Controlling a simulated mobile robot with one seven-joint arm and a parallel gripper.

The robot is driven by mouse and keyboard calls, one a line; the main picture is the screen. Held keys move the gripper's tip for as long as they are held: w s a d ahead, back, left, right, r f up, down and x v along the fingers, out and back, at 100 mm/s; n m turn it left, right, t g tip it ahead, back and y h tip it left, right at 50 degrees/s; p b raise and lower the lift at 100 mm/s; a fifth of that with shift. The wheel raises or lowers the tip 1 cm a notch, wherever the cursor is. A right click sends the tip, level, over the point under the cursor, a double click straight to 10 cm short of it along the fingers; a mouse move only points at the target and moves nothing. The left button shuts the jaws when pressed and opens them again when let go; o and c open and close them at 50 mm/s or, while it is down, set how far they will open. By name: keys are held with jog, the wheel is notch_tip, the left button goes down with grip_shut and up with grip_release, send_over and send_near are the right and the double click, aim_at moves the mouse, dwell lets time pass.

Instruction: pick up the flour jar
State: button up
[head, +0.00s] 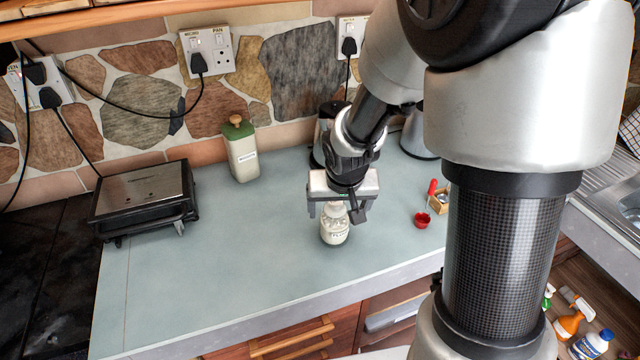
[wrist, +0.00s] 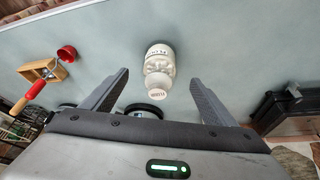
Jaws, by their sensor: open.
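The flour jar (head: 335,228) is a small white jar with dark lettering, upright on the blue-grey counter in the head view. In the wrist view the jar (wrist: 158,68) shows in the upper middle, with lettering on its body and its lid. My gripper (head: 337,212) is just above the jar in the head view and hides part of its top. In the wrist view the two fingers of my gripper (wrist: 160,82) are spread apart, with the jar between and slightly beyond their tips. No contact shows.
A green-topped canister (head: 241,150) stands at the back, left of the jar. A black and steel grill (head: 145,197) sits at left. A red cup (head: 422,220) and a small wooden box (head: 439,203) with a red handle are to the right. The counter (head: 250,250) in front is clear.

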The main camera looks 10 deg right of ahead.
aim_at(336, 217)
jog(key=x, duration=0.5)
jog(key=shift+f, duration=0.1)
jog(key=shift+w+r+p+x, duration=0.1)
jog(key=shift+w+x, duration=0.05)
jog(key=shift+x, duration=0.9)
jog(key=shift+w+r+p+x, duration=0.1)
jog(key=shift+w+x, duration=0.1)
jog(key=shift+x, duration=0.85)
jog(key=shift+w+p+x, duration=0.1)
jog(key=shift+w+x, duration=0.05)
jog(key=shift+x, duration=0.95)
jog(key=shift+r, duration=0.15)
jog(key=c, duration=1.6)
